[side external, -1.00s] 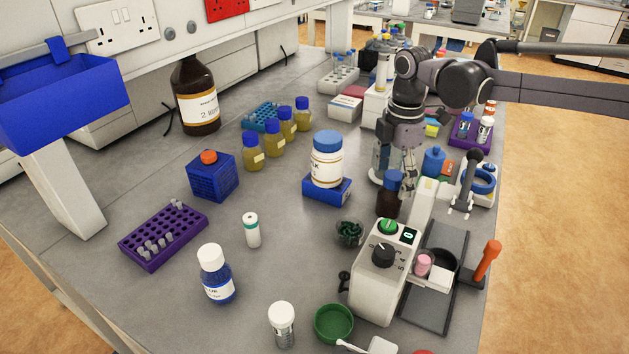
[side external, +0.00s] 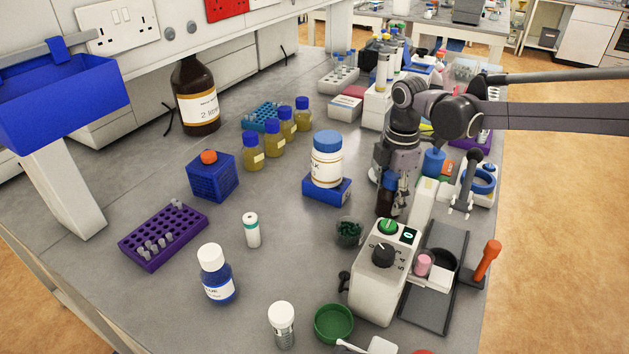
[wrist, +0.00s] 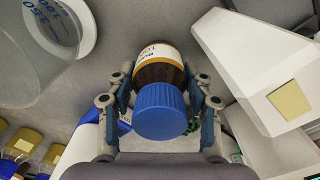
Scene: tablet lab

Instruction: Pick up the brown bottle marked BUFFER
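The brown bottle (wrist: 158,72) with a blue cap (wrist: 161,110) and a white label stands upright between my fingers in the wrist view. The label lettering is upside down and partly cut off; it seems to start with "BU". My gripper (wrist: 157,78) is open around the bottle, one finger on each side, with narrow gaps showing. In the side external view the bottle (side external: 384,204) stands on the grey bench, partly hidden by my gripper (side external: 391,200).
A white device with a green button (side external: 387,226) stands close in front. A blue-lidded white jar (side external: 327,160) on a blue stand (side external: 318,192) is to the left. A small dish of dark green pieces (side external: 349,233) lies front left.

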